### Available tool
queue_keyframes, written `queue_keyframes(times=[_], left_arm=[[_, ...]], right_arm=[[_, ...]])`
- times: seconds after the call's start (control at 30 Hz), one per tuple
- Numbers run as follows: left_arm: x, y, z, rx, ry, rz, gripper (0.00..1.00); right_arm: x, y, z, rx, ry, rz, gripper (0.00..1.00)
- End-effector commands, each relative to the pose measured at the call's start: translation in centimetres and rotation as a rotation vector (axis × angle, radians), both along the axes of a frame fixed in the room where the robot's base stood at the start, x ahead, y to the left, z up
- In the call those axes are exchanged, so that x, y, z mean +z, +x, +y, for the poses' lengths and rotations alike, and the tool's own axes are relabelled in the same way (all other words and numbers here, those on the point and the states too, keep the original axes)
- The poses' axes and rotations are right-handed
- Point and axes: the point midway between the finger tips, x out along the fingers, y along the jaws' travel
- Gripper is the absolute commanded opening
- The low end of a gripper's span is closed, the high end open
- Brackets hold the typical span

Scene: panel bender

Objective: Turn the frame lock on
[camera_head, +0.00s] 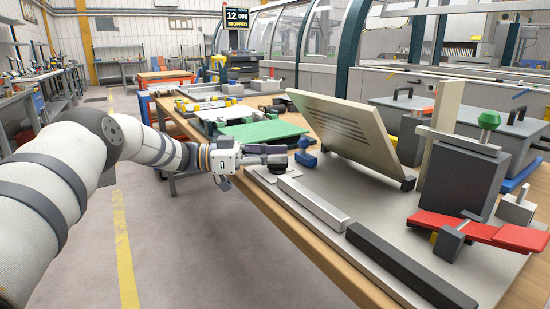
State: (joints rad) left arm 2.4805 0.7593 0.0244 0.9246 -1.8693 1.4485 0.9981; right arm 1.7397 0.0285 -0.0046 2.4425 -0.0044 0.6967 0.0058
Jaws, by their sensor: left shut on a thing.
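My left gripper (268,155) reaches in over the table's left edge, with its dark fingers pointing right. It is shut on a small dark round piece (277,164) low at the fingertips, which the fingers partly hide. A blue knob-like handle (305,153) stands just right of the fingertips, apart from them as far as I can see. A tilted beige panel (345,130) with dark slots leans on the fixture plate behind it. I cannot tell for sure which part is the frame lock. My right gripper is not in view.
A light bar (313,203) and a black bar (408,265) lie along the near plate. A green sheet (262,131) lies behind the gripper. The floor at left is clear.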

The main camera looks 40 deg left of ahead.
Motion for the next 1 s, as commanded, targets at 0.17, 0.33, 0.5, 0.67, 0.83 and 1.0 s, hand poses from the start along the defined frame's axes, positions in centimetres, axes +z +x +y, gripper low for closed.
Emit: queue_keyframes(times=[0.17, 0.33, 0.5, 0.67, 0.83, 1.0], left_arm=[[0.0, 0.0, -0.1, -0.002, -0.001, -0.001, 0.30], [0.0, 0.0, -0.1, -0.001, -0.001, -0.001, 0.30], [0.1, -0.7, 1.1, 0.002, 0.000, -0.001, 0.30], [0.0, -3.3, 4.6, 0.004, 0.000, -0.001, 0.30], [-0.1, -5.8, 7.8, 0.001, 0.001, 0.001, 0.30], [0.0, -7.0, 9.4, -0.001, -0.001, 0.000, 0.30]], right_arm=[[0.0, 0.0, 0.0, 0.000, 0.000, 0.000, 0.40], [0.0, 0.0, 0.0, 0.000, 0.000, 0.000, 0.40], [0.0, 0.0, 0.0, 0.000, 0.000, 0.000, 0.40], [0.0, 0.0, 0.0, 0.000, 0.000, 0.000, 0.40], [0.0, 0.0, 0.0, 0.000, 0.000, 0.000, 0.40], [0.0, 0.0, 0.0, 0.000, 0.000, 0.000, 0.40]])
